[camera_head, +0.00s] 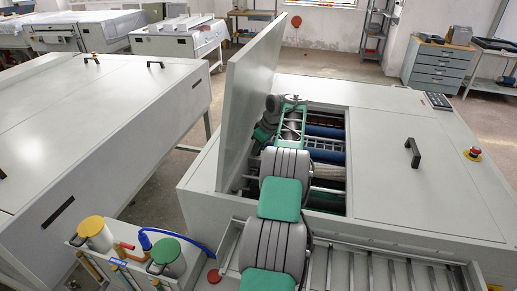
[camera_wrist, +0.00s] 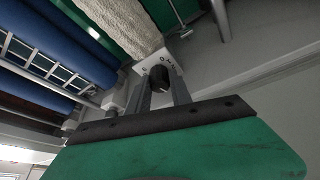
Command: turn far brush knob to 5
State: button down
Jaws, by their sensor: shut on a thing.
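In the wrist view my gripper (camera_wrist: 160,92) reaches to a dark round knob (camera_wrist: 159,76) on a small light plate (camera_wrist: 176,63) with dark marks. The two fingers stand on either side of the knob and are shut on it. The marks are too small to read surely, so the knob's setting cannot be told. A pale fluffy brush roller (camera_wrist: 122,24) ends beside the plate. In the head view my arm reaches into the opened processor (camera_head: 390,170), and my gripper and the knob are hidden there.
The processor's raised lid (camera_head: 247,100) stands left of my arm. Blue rollers (camera_wrist: 62,50) and a white grid (camera_wrist: 30,55) lie beside the gripper inside the machine. A closed cover with a black handle (camera_head: 413,152) and a red emergency button (camera_head: 473,153) are to the right.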

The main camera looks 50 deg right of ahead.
jog(key=m+b, duration=0.1)
jog(key=b, duration=0.2)
jog(key=shift+f+h, duration=0.3)
jog(key=shift+r+m+h+b, duration=0.2)
jog(key=shift+m+h+b, duration=0.1)
jog(key=shift+m+b, duration=0.6)
jog(key=shift+r, duration=0.25)
jog(key=c, duration=1.5)
grip_release()
jog(key=shift+o, duration=0.2)
jog(key=shift+p, duration=0.45)
